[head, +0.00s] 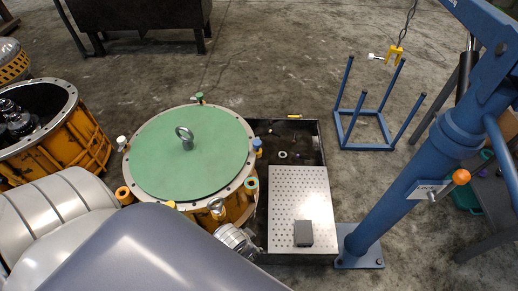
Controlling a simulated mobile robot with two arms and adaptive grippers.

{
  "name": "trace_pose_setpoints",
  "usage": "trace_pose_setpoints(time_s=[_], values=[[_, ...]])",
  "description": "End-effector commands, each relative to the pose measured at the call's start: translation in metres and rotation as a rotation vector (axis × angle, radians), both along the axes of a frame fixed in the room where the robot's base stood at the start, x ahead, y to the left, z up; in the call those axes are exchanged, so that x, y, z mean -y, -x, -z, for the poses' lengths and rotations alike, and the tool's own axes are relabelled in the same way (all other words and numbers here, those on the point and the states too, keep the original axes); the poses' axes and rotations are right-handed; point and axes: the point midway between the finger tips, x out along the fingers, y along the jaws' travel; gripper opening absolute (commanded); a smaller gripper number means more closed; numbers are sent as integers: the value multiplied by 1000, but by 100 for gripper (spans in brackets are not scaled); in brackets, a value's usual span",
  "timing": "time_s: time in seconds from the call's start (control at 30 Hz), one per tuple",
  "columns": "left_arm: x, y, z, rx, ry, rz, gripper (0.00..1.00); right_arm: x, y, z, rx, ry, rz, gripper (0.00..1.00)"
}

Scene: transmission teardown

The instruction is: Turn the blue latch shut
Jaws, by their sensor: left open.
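The blue latch (257,146) stands on the right side of the metal rim of the orange transmission housing (237,207). A round green cover (160,160) with a lifting eye (185,137) fills the top of the housing. My left gripper (237,240) is at the housing's lower right edge, below the blue latch in the picture and apart from it. It is open and no object shows in it. My own arm hides part of the housing's near side. The latch's exact turn is too small to tell. My right gripper is out of view.
Other rim fittings include a green one (199,98), a white one (122,142) and an orange one (124,195). A black tray (310,145) with a perforated plate (300,205) is at right, beside a blue crane post (410,190). A second orange housing (85,145) stands at left.

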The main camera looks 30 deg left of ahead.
Motion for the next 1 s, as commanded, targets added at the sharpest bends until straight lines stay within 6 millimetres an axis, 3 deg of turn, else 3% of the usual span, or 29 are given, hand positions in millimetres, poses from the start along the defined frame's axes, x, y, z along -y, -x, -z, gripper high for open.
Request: trace_pose_setpoints(time_s=[0.13,0.23,0.27,0.33,0.4,0.5,0.6,0.7,0.8,0.9,1.0], values=[[-10,-50,-34,157,-64,40,48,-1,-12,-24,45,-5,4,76],[-19,-99,-78,341,-148,93,48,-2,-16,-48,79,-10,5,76],[-22,-119,-97,422,-185,119,48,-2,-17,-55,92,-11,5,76],[-24,-172,-157,669,-300,210,48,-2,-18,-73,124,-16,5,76],[-14,-211,-215,889,-408,321,48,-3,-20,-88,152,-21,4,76],[11,-244,-281,1150,-542,496,48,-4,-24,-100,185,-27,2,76],[43,-259,-330,1362,-669,700,48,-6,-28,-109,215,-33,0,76],[78,-262,-358,1524,-792,938,48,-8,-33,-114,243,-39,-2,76],[107,-259,-364,1627,-908,1208,48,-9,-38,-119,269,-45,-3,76],[125,-254,-350,1661,-1018,1508,48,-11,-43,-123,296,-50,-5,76],[125,-253,-322,1611,-1110,1826,48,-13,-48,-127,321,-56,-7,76]])
